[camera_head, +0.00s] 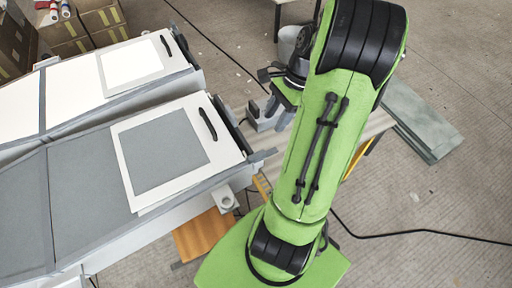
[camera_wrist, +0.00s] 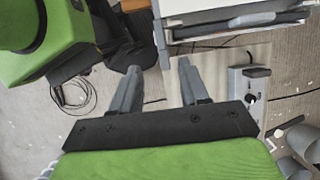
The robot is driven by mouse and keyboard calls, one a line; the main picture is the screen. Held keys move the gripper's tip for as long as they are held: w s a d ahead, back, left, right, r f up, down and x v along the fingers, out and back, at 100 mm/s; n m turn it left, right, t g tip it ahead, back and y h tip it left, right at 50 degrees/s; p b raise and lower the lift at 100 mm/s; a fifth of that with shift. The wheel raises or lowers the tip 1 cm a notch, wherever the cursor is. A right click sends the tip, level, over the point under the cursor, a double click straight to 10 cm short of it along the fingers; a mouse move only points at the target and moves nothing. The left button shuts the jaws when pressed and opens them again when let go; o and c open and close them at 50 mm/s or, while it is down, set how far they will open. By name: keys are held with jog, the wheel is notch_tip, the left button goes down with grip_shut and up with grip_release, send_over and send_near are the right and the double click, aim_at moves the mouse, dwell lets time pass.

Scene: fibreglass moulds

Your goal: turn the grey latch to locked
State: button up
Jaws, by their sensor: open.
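A light grey box (camera_wrist: 243,100) lies at the right in the wrist view. It carries a dark grey bar (camera_wrist: 257,72), which looks like the latch, and a small black-and-white knob (camera_wrist: 250,98). Whether the bar stands locked cannot be told. The box also shows in the head view (camera_head: 262,121), just below my gripper (camera_head: 276,88), partly hidden by my arm. In the wrist view my gripper (camera_wrist: 158,72) is open, its two grey fingers apart with nothing between them. The box is to the right of the fingers, not touching them.
Two grey mould benches with white panels (camera_head: 130,185) fill the left, with a black handle (camera_head: 208,124) on the near panel. A bucket (camera_head: 288,42) stands behind my gripper. Grey-green boards (camera_head: 425,125) lie at the right. Black cables cross the floor.

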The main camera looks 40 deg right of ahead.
aim_at(257, 154)
jog(key=b+x, duration=0.3)
jog(key=x, duration=1.1)
jog(key=shift+s+f, duration=0.1)
jog(key=shift+f, duration=0.15)
jog(key=shift+r, duration=0.1)
grip_shut()
